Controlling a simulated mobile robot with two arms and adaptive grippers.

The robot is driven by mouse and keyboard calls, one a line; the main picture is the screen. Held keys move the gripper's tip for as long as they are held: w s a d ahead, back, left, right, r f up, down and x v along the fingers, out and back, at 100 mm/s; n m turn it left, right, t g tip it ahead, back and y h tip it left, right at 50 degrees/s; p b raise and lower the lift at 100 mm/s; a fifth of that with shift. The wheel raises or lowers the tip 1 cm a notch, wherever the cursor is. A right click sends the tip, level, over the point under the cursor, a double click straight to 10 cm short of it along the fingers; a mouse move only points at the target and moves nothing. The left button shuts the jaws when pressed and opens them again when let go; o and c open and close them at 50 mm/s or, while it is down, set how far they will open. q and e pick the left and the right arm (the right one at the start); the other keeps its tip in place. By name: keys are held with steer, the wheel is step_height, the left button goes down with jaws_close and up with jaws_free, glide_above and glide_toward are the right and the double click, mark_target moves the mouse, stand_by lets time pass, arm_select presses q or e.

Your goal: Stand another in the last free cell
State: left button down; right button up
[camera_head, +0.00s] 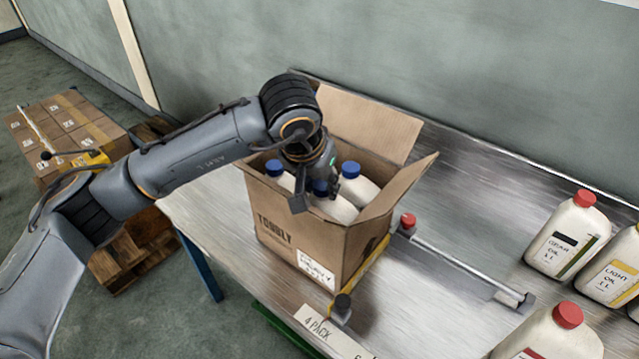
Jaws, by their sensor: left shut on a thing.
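An open cardboard box (283,232) stands on the metal table with its flaps up. White bottles with blue caps stand inside: one at the left (283,181), one at the right (362,190) and one nearer the front (339,209). My left gripper (317,192) reaches down into the box opening and is shut on the front bottle at its blue cap. The gripper and wrist hide part of the box's inside, so I cannot see every cell or whether that bottle touches the bottom. My right gripper is out of view.
White oil bottles with red caps (567,235) stand at the table's right. A metal bar fixture (465,268) with a red knob (407,221) lies beside the box. A "4 PACK" label (333,332) is on the front edge. Cartons on a pallet (70,128) stand left.

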arm_select(q)
steer(key=shift+f+b, duration=0.3)
steer(key=shift+b, duration=0.15)
steer(key=c, duration=0.8)
jaws_free()
steer(key=shift+r, duration=0.1)
steer(key=shift+s+f, duration=0.1)
steer(key=shift+f, duration=0.1)
steer(key=v, duration=1.2)
steer(key=shift+r, duration=0.1)
